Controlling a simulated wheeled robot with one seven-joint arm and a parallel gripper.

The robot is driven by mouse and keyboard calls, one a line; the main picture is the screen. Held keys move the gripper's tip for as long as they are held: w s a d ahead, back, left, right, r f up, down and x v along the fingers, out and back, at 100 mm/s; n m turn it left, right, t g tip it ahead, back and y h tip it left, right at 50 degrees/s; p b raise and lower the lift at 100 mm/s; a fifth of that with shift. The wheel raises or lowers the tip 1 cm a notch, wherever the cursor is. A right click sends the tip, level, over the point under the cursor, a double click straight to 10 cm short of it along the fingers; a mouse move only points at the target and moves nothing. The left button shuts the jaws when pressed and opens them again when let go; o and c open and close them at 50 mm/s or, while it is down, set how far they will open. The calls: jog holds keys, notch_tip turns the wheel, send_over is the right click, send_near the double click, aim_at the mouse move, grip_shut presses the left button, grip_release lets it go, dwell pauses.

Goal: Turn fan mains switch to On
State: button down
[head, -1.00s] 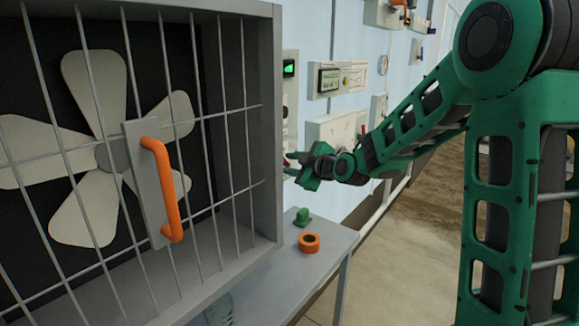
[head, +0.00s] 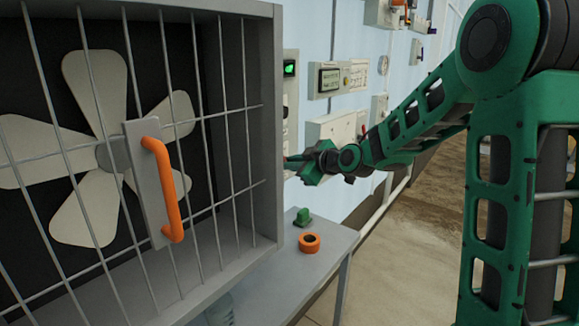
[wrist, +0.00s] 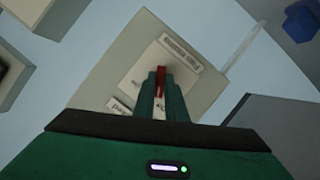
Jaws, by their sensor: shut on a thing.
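A beige switch box (wrist: 112,62) on the wall fills the middle of the wrist view and appears tilted there. It has a pale label plate (wrist: 180,54) whose lettering is too blurred to read for sure. A narrow red switch lever (wrist: 161,76) stands out from the plate. My gripper (wrist: 160,84) is shut on this lever, with one green finger on each side. In the head view my gripper (head: 299,163) reaches to the wall just right of the fan housing. The housing's edge hides most of the switch box there.
The caged fan housing (head: 262,60) with an orange handle (head: 166,190) stands close on the left. Below my gripper, a grey bench (head: 280,265) holds an orange ring (head: 309,243) and a green block (head: 302,217). Other wall boxes (head: 335,128) hang nearby.

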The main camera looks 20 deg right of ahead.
jog(key=shift+w+d+m+g+y, duration=0.2)
jog(key=shift+m+g+y, duration=0.6)
jog(key=shift+m, duration=0.95)
jog(key=shift+w+d+m+g+y, duration=0.1)
jog(key=shift+d+m+g+y, duration=0.25)
jog(key=shift+m+y, duration=1.1)
jog(key=shift+w+d+m+g+y, duration=0.15)
jog(key=shift+m+g+y, duration=0.5)
jog(key=shift+m, duration=1.35)
jog(key=c, duration=1.8)
grip_release()
jog(key=shift+a, duration=0.15)
jog(key=shift+s, duration=0.1)
jog(key=v, duration=1)
jog(key=shift+d, duration=0.4)
